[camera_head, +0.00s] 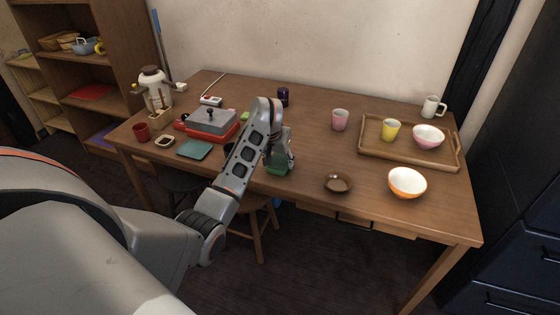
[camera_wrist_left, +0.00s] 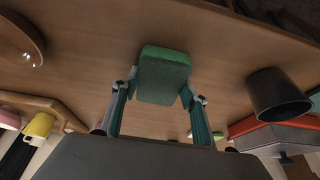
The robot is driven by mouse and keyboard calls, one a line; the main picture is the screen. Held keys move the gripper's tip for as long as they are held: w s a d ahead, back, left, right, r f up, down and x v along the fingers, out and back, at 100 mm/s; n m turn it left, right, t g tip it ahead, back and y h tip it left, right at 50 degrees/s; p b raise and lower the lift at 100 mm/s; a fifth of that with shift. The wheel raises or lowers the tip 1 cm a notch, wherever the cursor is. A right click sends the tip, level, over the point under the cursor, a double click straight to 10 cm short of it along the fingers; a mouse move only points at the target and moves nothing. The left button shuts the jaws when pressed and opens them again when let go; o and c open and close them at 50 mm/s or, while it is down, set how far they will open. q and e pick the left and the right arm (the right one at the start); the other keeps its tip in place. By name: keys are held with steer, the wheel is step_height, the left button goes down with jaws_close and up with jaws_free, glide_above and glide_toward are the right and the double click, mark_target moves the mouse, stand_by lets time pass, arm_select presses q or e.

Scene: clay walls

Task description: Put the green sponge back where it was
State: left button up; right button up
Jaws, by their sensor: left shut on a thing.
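The green sponge (camera_head: 277,170) is at the front middle of the wooden table (camera_head: 310,150), below my left gripper (camera_head: 281,161). In the left wrist view the sponge (camera_wrist_left: 164,74) sits between the two fingertips of the left gripper (camera_wrist_left: 164,92), which is shut on it. The wood tabletop lies behind it. I cannot tell whether the sponge touches the table. My left arm crosses in front of the table's middle left. My right gripper is not in view.
A brown bowl (camera_head: 338,183) and an orange bowl (camera_head: 407,183) stand to the right. A tray (camera_head: 372,150) holds a yellow cup (camera_head: 390,130) and pink bowl (camera_head: 428,136). A dark cup (camera_wrist_left: 278,95) is near the gripper. A teal cloth (camera_head: 194,150) and red-based appliance (camera_head: 212,124) are left.

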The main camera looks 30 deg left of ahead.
arm_select(q)
steer(key=shift+r, duration=0.1)
steer(key=shift+f, duration=0.25)
steer(key=o, duration=1.1)
steer(key=shift+c, duration=0.2)
steer(key=shift+r, duration=0.1)
